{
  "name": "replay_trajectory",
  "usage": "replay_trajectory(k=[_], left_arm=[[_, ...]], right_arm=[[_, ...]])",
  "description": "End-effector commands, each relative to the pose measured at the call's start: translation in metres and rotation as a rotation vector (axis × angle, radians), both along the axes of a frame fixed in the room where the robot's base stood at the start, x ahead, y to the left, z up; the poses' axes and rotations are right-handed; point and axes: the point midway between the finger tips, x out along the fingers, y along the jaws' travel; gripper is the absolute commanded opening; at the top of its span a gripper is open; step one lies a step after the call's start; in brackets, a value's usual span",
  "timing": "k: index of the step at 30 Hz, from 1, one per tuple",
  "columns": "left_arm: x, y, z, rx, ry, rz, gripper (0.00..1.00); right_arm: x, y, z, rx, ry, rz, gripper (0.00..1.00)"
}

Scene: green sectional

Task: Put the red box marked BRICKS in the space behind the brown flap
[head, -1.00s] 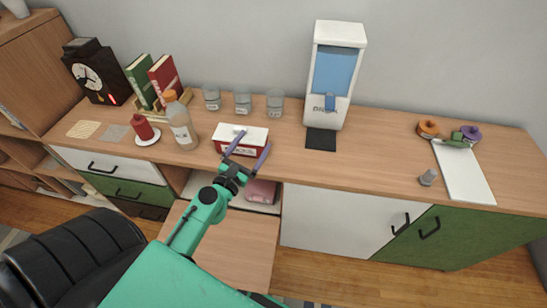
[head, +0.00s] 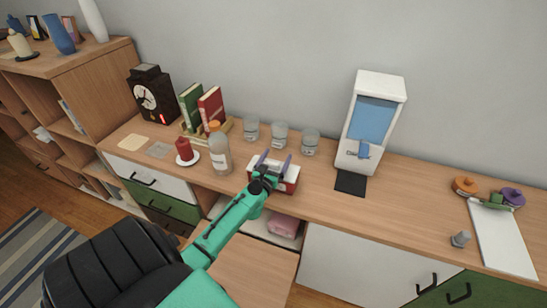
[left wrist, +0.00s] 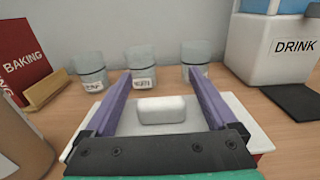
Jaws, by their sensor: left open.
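The red box (head: 288,186) with a white lid stands on the sideboard top near its front edge. Its lid (left wrist: 180,128) and white block-shaped knob (left wrist: 162,109) fill the middle of the left wrist view. My left gripper (head: 274,158) is open over the box; its purple fingers stand on either side of the knob, apart from it. The gripper hides part of the box, including most of its label. The brown flap (head: 255,268) hangs folded down and open below the sideboard. The space behind it (head: 262,233) is partly hidden by my arm. My right gripper is not in view.
A pink item (head: 286,223) lies inside the open space. A bottle (head: 219,150) stands left of the box, several glass jars (head: 279,136) behind it, and a drink dispenser (head: 371,125) to the right.

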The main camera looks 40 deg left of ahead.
Motion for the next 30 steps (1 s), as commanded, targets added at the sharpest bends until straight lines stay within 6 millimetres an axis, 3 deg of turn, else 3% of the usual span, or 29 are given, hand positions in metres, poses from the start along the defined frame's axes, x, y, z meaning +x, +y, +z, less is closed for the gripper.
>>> replay_trajectory(k=[4,5,11,12,23,26,30], left_arm=[[0.0,0.0,0.0,0.0,0.001,-0.001,0.91],[0.0,0.0,0.0,0.0,0.001,-0.001,0.84],[0.0,0.0,0.0,0.0,0.0,-0.001,0.07],[0.0,0.0,0.0,0.0,0.0,-0.001,0.0],[0.0,0.0,0.003,0.0,-0.001,0.0,0.0],[0.0,0.0,0.013,-0.001,-0.001,0.0,0.0],[0.0,0.0,0.042,0.0,-0.002,-0.001,0.0]], right_arm=[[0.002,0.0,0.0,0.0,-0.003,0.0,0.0],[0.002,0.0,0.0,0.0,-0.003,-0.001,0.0],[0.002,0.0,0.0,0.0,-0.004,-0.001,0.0],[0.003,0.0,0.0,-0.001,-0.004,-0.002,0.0],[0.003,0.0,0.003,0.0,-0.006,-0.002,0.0],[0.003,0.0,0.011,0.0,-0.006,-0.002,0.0],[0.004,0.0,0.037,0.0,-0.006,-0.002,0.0]])
